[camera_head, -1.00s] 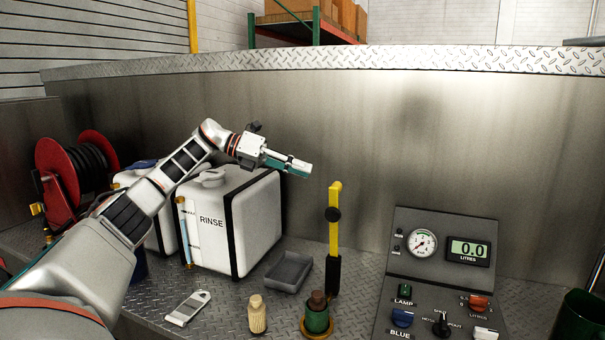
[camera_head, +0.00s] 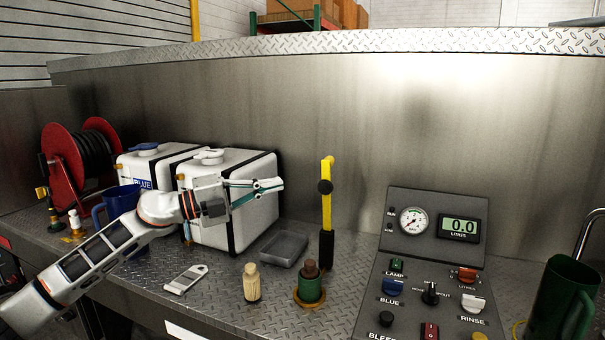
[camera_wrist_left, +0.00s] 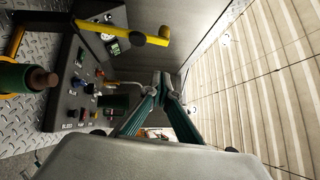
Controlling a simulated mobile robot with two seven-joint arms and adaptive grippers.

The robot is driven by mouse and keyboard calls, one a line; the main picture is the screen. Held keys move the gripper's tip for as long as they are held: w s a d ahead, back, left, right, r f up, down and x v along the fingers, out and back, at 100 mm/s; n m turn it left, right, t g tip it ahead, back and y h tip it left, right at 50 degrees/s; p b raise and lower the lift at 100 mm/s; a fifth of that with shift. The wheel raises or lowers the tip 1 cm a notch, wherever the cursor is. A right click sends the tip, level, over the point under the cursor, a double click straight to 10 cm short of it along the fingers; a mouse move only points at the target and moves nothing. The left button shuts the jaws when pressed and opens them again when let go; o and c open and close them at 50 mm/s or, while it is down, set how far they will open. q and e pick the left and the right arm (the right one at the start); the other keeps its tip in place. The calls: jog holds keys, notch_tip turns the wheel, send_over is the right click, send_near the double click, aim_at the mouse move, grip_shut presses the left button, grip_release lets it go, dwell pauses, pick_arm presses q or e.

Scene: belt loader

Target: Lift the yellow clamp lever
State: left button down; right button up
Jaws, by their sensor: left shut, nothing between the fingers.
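The yellow clamp lever (camera_head: 327,208) stands upright on the metal deck in the head view, with a dark knob partway up and a black lower part. Its top bends over to one side. In the left wrist view the lever (camera_wrist_left: 128,35) runs across the upper left, apart from the fingers. My left gripper (camera_head: 281,184) is shut and empty in front of the rinse container, to the left of the lever and not touching it. Its fingertips (camera_wrist_left: 160,78) meet in the left wrist view. My right gripper is not in view.
A green bottle (camera_head: 310,288) and a wooden-looking peg (camera_head: 252,283) stand in front of the lever. A grey tray (camera_head: 284,249) lies to its left. The control panel (camera_head: 436,217) is to its right. The steel wall (camera_head: 400,110) rises behind.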

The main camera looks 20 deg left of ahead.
aim_at(326, 166)
pick_arm(q)
jog(key=shift+w+a+r+p+x, duration=0.1)
jog(key=shift+w+a+p+x, duration=0.25)
jog(key=shift+x, duration=1.65)
jog(key=shift+w+a+r+p+x, duration=0.1)
jog(key=shift+w+a+p+x, duration=0.25)
jog(key=shift+x, duration=1.7)
jog(key=shift+w+a+p+x, duration=0.25)
jog(key=shift+w+p+x, duration=0.1)
jog(key=shift+x, duration=1.65)
jog(key=shift+w+r, duration=0.1)
jog(key=shift+w, duration=0.15)
jog(key=w, duration=0.3)
jog(key=shift+r, duration=0.3)
jog(key=shift+w+r, duration=0.1)
jog(key=shift+w, duration=0.6)
jog(key=shift+s, duration=0.1)
